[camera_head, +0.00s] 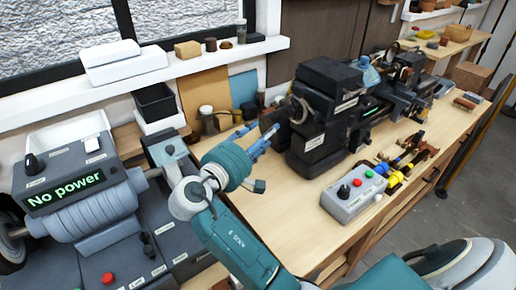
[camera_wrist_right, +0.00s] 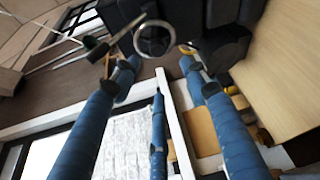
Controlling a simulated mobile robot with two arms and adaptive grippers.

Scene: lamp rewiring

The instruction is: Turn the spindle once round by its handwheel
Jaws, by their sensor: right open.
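The black lathe (camera_head: 325,110) stands on the wooden bench. A metal ring at its left end, apparently the handwheel (camera_head: 298,110), shows partly in the head view. In the right wrist view the handwheel (camera_wrist_right: 156,55) is a pale metal ring in front of dark housing. My right gripper (camera_head: 264,138) is just left of the lathe end. In the wrist view its blue fingers (camera_wrist_right: 147,58) are spread, with tips on either side below the ring. They look empty; I cannot tell whether either touches the rim. My left gripper is not in view.
A grey control box (camera_head: 354,195) with coloured buttons sits on the bench front. A winding machine (camera_head: 85,205) reading "No power" stands at left. Jars (camera_head: 208,122) and a black bin (camera_head: 155,102) stand near the wall. Bare bench (camera_head: 285,205) lies in front of the lathe.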

